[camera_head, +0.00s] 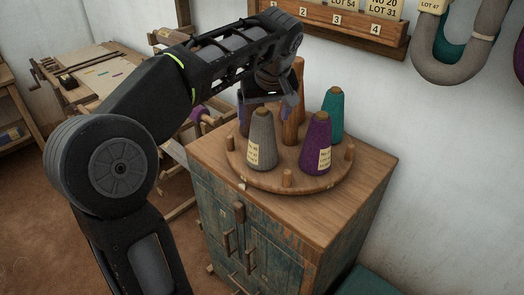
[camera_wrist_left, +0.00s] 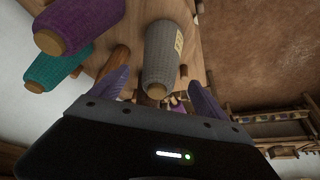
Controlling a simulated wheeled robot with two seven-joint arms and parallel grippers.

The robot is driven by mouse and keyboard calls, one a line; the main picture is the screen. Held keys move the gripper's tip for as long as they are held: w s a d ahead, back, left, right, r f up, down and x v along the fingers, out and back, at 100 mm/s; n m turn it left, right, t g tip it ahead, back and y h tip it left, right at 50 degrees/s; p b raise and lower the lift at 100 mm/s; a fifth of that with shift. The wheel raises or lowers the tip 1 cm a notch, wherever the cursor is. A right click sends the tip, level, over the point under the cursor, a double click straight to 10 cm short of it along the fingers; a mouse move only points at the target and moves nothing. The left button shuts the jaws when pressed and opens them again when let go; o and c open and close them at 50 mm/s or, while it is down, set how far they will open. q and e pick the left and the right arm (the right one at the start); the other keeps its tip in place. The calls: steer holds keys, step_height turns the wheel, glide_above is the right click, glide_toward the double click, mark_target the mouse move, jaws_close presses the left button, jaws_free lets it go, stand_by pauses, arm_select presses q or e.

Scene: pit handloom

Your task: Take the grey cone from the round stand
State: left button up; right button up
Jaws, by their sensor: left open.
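The grey cone (camera_head: 262,140) stands upright at the front left of the round wooden stand (camera_head: 290,182), with a paper label on its side. My left gripper (camera_head: 268,104) is above and behind it, over the stand, near the central wooden post (camera_head: 292,115). In the left wrist view the grey cone (camera_wrist_left: 163,55) lies ahead, between the two purple-grey fingers (camera_wrist_left: 155,90), which are apart. No contact with the cone is visible. A purple cone (camera_head: 316,145) and a teal cone (camera_head: 333,115) stand to the right. My right gripper is not in view.
The stand sits on a worn blue-green wooden cabinet (camera_head: 350,200). Short pegs (camera_head: 287,178) rise from the stand's rim. A wall shelf (camera_head: 340,25) with number tags and hanging yarn skeins (camera_head: 460,60) are behind. A wooden frame (camera_head: 95,75) stands at the left.

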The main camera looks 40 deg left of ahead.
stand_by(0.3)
arm_select(q)
steer(key=shift+x, duration=1.35)
steer(key=p+x, duration=0.1)
steer(key=x, duration=0.4)
steer(key=shift+w, duration=0.1)
steer(key=shift+c, duration=0.3)
steer(key=c, duration=1.6)
steer(key=shift+r, duration=0.1)
step_height(320, 180, up, 10)
steer(key=shift+f, duration=0.1)
